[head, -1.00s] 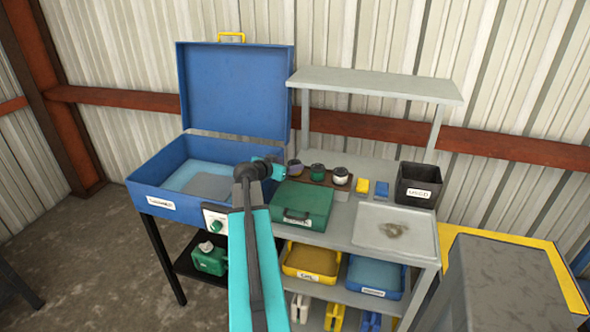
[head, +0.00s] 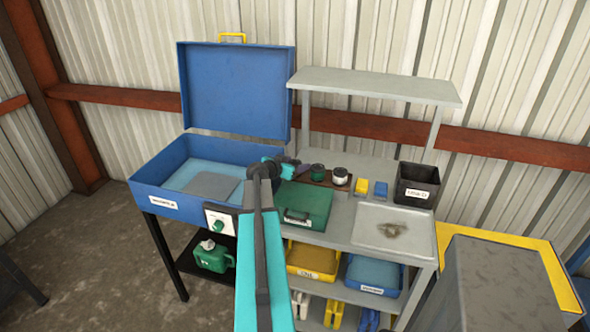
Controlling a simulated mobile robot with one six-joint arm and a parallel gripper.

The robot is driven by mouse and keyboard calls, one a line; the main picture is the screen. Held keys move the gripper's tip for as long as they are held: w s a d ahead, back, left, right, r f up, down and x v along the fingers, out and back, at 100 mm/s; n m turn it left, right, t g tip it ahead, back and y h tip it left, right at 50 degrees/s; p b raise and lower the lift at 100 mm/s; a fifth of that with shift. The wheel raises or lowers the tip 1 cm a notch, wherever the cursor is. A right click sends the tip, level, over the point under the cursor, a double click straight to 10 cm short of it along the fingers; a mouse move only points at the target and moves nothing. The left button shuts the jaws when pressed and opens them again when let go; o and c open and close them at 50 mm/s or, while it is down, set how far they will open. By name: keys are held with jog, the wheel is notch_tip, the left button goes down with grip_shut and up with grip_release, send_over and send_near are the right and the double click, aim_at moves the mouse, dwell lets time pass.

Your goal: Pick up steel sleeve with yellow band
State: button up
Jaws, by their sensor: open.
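I cannot make out a yellow band on any sleeve. Several dark-topped cylindrical parts stand in a row on a brown rack on the grey bench. One has a green body (head: 317,172) and one a white body (head: 340,177). At the left end, a part with a purplish side (head: 303,172) is mostly hidden behind my gripper (head: 290,162). My gripper is open, at the left end of this row. Its fingers are small and dark here, and I cannot tell whether they touch the part.
An open blue wash basin (head: 163,186) stands left. A green case (head: 303,205) lies in front of the rack. A shelf (head: 375,84) overhangs the bench.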

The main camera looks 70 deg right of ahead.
aim_at(295, 163)
jog(key=c, duration=1.3)
jog(key=shift+r, duration=0.1)
jog(key=shift+c, duration=0.2)
jog(key=shift+r+b, duration=0.95)
jog(key=shift+r, duration=0.65)
jog(key=w+a+r+b, duration=0.1)
jog(key=w+a+b, duration=0.4)
jog(key=a, duration=0.9)
jog(key=shift+w+r, duration=0.35)
jog(key=shift+w, duration=0.9)
jog(key=shift+a, duration=0.1)
